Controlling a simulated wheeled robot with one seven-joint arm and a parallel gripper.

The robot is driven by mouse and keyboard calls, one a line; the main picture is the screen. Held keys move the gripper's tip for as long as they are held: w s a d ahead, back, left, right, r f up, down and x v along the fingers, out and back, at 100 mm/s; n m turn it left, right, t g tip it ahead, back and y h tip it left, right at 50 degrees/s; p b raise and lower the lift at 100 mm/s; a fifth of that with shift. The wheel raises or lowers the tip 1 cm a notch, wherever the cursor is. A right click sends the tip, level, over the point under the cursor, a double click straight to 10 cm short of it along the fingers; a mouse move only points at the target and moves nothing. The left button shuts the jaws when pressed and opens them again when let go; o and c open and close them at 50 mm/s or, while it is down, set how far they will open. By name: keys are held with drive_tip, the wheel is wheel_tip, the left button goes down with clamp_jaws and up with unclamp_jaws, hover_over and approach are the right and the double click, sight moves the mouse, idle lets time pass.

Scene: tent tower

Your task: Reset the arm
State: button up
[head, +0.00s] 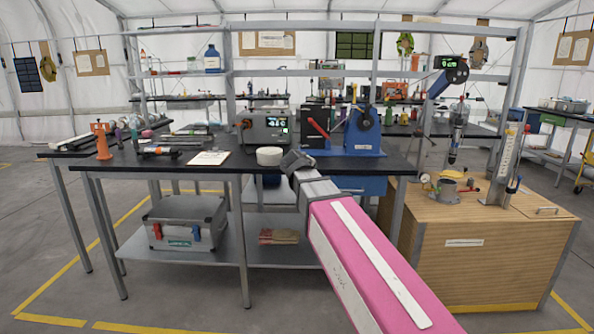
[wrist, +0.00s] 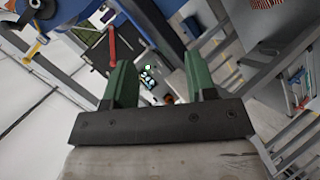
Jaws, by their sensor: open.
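My arm, with its pink link, reaches forward in the head view, and its grey end is near the front edge of the black-topped workbench (head: 130,162). The fingers are hidden in the head view. In the wrist view, my gripper (wrist: 160,85) shows two green fingers set apart with nothing between them. The wrist view is tilted, with the blue machine and a red lever beyond the fingers. I cannot tell the exact distance from the fingers to the bench.
A white round container (head: 269,156) stands just left of my arm's end. The blue machine (head: 363,133) and a device with a lit display (head: 263,130) stand behind. A wooden cabinet (head: 485,245) is at right. Open floor (head: 190,295) lies at front left.

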drive_tip(key=s+d+f+m+g, duration=0.1)
drive_tip(key=s+d+f+g, duration=0.15)
drive_tip(key=f, duration=0.45)
drive_tip(key=s+d+f+m+g, duration=0.1)
drive_tip(key=s+d+f+m, duration=0.1)
drive_tip(key=s+d+f, duration=0.3)
drive_tip(key=d+f+m+g, duration=0.1)
drive_tip(key=d+f+g, duration=0.1)
drive_tip(key=f, duration=0.6)
drive_tip(key=s+d+f+m+g+y, duration=0.2)
drive_tip(key=s+f+g, duration=0.1)
drive_tip(key=s+f, duration=0.4)
drive_tip(key=s+d+f+m+g+y, duration=0.2)
drive_tip(key=s+d+f+m+g, duration=0.1)
drive_tip(key=s+f, duration=0.5)
drive_tip(key=shift+d+f+m, duration=0.25)
drive_tip(key=shift+f+m, duration=0.05)
drive_tip(key=shift+f, duration=0.15)
drive_tip(key=shift+s, duration=0.1)
drive_tip(key=shift+c, duration=0.3)
